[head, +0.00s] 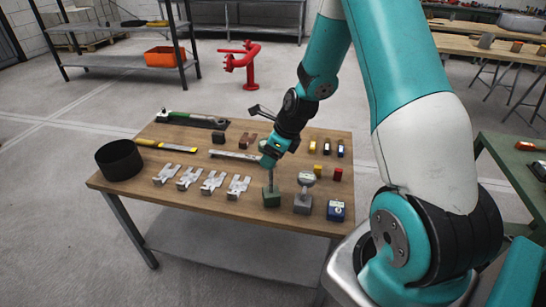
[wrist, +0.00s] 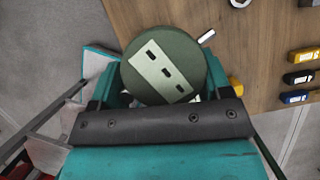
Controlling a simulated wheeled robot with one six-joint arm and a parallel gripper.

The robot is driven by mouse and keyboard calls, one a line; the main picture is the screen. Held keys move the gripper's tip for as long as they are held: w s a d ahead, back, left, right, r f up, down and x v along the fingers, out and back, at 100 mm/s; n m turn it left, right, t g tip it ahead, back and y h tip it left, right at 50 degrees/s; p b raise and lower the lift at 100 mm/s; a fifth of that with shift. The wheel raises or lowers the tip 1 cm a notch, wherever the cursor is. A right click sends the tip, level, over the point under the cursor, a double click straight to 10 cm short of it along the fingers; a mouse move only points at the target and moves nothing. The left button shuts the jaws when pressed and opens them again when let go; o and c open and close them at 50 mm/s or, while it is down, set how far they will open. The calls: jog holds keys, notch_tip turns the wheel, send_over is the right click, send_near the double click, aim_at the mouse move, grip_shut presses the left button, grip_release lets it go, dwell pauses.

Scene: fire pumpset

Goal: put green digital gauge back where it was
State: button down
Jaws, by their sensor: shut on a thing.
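The green digital gauge (head: 271,198) is upright at the front middle of the wooden table (head: 225,208), with a green block base and a thin stem. My gripper (head: 270,160) is shut on its upper part, which it mostly hides in the head view. In the wrist view the round dark green top of the gauge (wrist: 188,62), with a pale slotted plate, sits between the jaws. I cannot tell whether the base touches the table. A similar grey gauge (head: 303,203) stands just to its right.
Silver brackets (head: 213,182) lie to the left, and a black round container (head: 119,160) stands at the left corner. Small yellow (head: 315,169) and red (head: 338,174) blocks lie farther back. A green table (head: 515,165) is at right.

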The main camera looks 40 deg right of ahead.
jog(key=shift+f, duration=0.6)
jog(key=shift+c, duration=0.3)
grip_release()
